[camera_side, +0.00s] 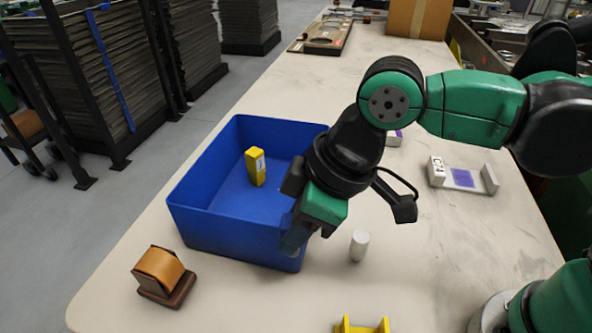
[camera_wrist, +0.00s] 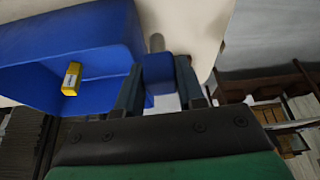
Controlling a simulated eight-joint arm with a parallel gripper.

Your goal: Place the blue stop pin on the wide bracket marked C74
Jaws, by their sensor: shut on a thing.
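My gripper (camera_side: 300,238) is at the right front corner of the blue bin, its fingers pointing down. In the wrist view my gripper (camera_wrist: 160,90) is shut on a small blue block-like piece, the blue stop pin (camera_wrist: 158,75), between its two fingers. In the side view the pin cannot be told apart from the fingers and the blue bin. The wide bracket marked C74 (camera_side: 489,180) stands on the table at the right, well away from my gripper. It has pale upright ends, and a purple patch lies between them.
The blue bin (camera_side: 187,212) holds a yellow labelled block (camera_side: 256,168). A pale cylinder (camera_side: 359,245) stands on the table right of my gripper. A brown tape holder (camera_side: 162,275) and a yellow bracket (camera_side: 362,327) are at the front. Table is clear between cylinder and C74 bracket.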

